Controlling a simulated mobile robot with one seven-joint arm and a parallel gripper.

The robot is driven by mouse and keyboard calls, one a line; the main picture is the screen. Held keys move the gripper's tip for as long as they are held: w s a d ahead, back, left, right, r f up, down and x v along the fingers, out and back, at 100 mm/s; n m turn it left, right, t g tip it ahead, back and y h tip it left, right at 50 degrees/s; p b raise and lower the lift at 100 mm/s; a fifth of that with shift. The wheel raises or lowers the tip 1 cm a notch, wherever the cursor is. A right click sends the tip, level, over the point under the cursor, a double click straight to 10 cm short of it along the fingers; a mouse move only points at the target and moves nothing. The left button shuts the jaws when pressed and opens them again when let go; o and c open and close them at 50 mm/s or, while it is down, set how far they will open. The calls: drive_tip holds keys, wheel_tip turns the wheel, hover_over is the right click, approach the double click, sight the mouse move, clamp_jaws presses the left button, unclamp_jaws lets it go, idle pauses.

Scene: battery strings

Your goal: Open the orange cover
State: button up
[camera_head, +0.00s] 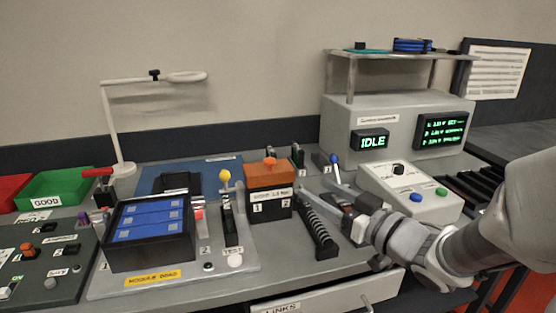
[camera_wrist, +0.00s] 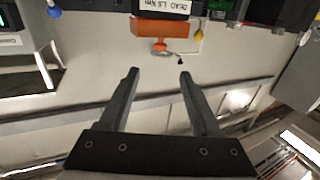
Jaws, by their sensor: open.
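The orange cover (camera_head: 268,178) tops a dark grey box (camera_head: 270,204) marked 1 and 2 in the middle of the bench and looks closed. It has an orange knob (camera_head: 270,162) on top. In the wrist view the orange cover (camera_wrist: 170,29) shows upside down near the top, with its knob (camera_wrist: 160,48) facing the fingers. My gripper (camera_wrist: 158,72) is open and empty, its fingertips short of the knob and apart from it. In the head view my gripper (camera_head: 345,203) reaches in from the right, to the right of the box.
Left of the box are a yellow-knobbed lever (camera_head: 225,176) and a black tray of blue modules (camera_head: 150,218). A control box (camera_head: 408,190) and the IDLE display (camera_head: 370,140) stand at right.

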sight(273, 163)
drive_tip(key=b+x, duration=0.2)
drive_tip(key=x, duration=1.5)
clamp_jaws()
idle(0.8)
